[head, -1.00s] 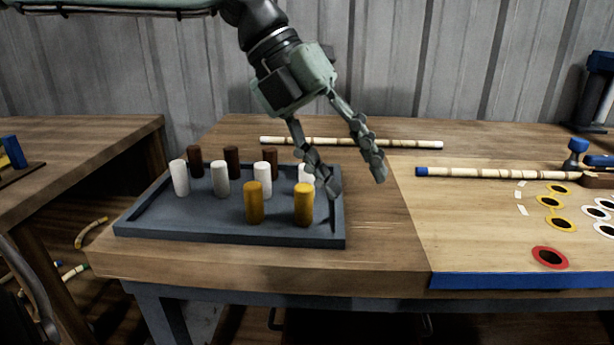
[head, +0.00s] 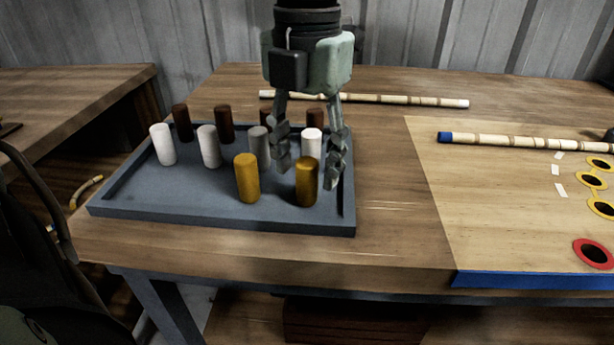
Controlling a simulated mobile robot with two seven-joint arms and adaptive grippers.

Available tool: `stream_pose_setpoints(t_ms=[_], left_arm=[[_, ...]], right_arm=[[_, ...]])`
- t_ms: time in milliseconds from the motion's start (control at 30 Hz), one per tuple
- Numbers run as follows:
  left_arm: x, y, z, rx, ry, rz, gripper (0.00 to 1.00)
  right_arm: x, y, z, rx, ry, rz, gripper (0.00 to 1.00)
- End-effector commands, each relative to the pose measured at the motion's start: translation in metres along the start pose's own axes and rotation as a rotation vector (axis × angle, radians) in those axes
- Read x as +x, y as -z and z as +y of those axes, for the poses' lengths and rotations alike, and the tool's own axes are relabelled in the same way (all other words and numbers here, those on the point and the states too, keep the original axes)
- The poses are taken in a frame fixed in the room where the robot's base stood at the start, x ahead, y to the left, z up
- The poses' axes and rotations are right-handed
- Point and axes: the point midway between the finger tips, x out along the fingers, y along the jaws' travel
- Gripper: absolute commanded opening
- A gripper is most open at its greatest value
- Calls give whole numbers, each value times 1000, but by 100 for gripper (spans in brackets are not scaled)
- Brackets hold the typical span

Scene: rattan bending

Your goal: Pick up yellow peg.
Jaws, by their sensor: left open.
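Two yellow pegs stand upright at the front of a grey tray (head: 200,212). One yellow peg (head: 246,180) is to the left. The other yellow peg (head: 306,184) is to the right. My left gripper (head: 308,178) is open and points down over the tray's right part. My right gripper is not in view.
White pegs (head: 163,145) and brown pegs (head: 182,123) stand behind the yellow ones, close to the fingers. A bamboo pole (head: 390,99) lies at the back. A blue-tipped pole (head: 520,142) and a board with a red ring (head: 594,253) are at right.

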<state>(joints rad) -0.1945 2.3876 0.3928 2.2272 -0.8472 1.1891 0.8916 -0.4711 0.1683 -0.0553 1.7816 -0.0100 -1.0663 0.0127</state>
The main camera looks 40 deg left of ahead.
Motion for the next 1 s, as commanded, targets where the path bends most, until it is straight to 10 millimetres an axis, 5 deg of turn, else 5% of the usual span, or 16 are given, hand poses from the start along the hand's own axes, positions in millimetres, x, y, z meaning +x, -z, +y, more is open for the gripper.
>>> stream_pose_setpoints(t_ms=[367,733,1000], left_arm=[[12,0,0,0,2,-1,48],[12,0,0,0,2,-1,3],[11,0,0,0,2,-2,3]], right_arm=[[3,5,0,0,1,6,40],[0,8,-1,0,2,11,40],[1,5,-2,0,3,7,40]])
